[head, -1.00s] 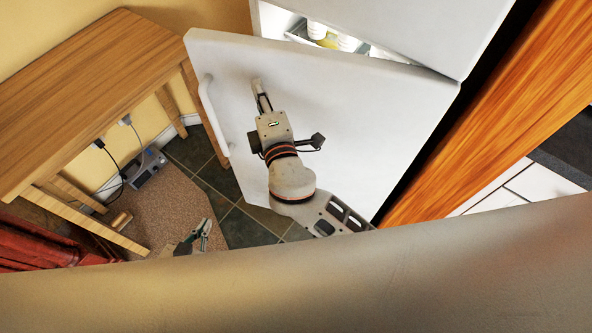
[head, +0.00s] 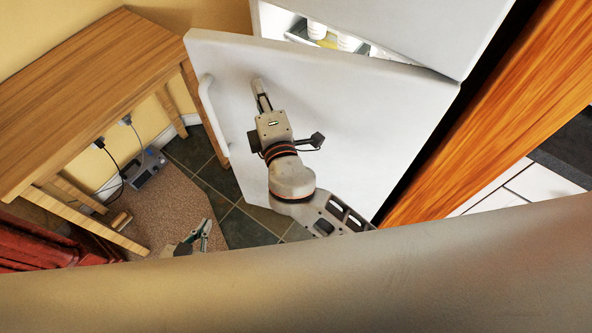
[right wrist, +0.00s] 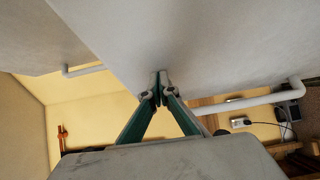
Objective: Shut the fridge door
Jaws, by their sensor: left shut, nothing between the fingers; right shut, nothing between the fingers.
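The white fridge door (head: 330,110) stands ajar in the head view, with a gap along its top edge showing the lit inside of the fridge (head: 335,38). Its long white handle (head: 212,115) is on the left side of the door. My right gripper (head: 257,84) is shut and empty, its fingertips at the door's outer face, right of the handle. In the right wrist view its closed fingertips (right wrist: 160,74) meet or nearly meet the white door surface (right wrist: 190,40); exact contact is hard to tell. My left gripper (head: 205,228) is low at the left, shut and empty, away from the door.
A wooden table (head: 90,90) stands left of the door. A grey device (head: 148,165) with cables lies on the floor beneath it. An orange wooden panel (head: 480,120) borders the fridge on the right. Tiled floor (head: 245,225) is clear below the door.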

